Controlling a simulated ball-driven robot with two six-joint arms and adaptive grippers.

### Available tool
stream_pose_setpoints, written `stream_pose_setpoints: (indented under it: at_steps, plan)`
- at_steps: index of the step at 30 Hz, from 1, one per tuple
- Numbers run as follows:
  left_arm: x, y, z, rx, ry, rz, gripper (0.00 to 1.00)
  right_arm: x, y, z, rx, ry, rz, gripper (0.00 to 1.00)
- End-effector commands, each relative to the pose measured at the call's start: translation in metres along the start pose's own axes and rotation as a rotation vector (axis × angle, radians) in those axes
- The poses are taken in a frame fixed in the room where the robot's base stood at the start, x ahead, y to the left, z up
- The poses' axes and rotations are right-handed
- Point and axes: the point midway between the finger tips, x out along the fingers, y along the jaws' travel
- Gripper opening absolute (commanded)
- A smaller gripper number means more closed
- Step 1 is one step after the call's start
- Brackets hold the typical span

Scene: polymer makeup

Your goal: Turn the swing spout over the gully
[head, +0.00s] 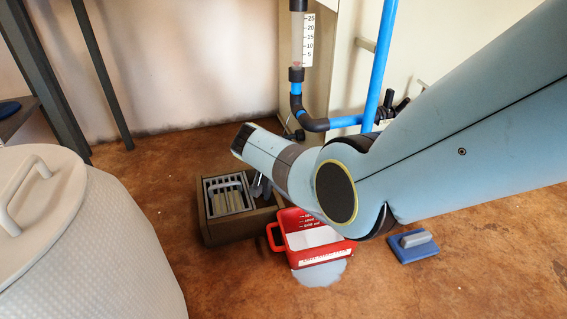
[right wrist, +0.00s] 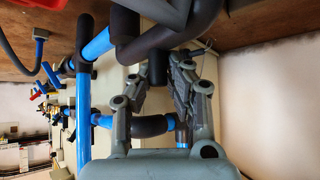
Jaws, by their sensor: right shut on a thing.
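The gully is a low brown box (head: 238,231) with a grey slotted grate (head: 228,195), on the floor left of centre in the head view. In the right wrist view my right gripper (right wrist: 158,84) has its grey fingers closed around a short dark pipe end (right wrist: 157,67), which seems to belong to the swing spout. A thick dark curved pipe (right wrist: 205,22) shows above it. In the head view my right arm covers most of the spout and gripper; only a small grey part shows beside the grate, and I cannot tell what it is. My left gripper is not in view.
A blue float (head: 414,247) lies further right. Blue upright pipe (head: 381,60) and a graduated tube (head: 301,40) stand behind. A white drum (head: 90,240) fills the left.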

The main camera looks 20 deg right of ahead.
Motion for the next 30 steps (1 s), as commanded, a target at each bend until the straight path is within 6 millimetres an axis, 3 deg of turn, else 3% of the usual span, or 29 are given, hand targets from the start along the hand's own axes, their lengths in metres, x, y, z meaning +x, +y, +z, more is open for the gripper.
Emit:
stream_pose_setpoints:
  at_steps: [1, 20, 21, 27, 30]
  plan:
    - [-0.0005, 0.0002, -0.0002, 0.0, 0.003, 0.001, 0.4, -0.0009, -0.0024, 0.0086, 0.008, -0.015, 0.007, 0.0]
    - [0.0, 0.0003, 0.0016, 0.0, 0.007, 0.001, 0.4, -0.0008, -0.0026, 0.0088, 0.047, -0.016, 0.04, 0.0]
    - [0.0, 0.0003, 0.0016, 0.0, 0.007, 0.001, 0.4, -0.0008, -0.0027, 0.0088, 0.047, -0.016, 0.04, 0.14]
    - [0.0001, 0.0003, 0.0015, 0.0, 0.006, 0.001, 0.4, -0.0005, -0.002, 0.0065, 0.047, -0.012, 0.042, 0.4]
    - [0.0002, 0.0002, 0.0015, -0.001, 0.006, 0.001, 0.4, -0.0002, -0.0015, 0.0048, 0.047, -0.009, 0.043, 0.4]
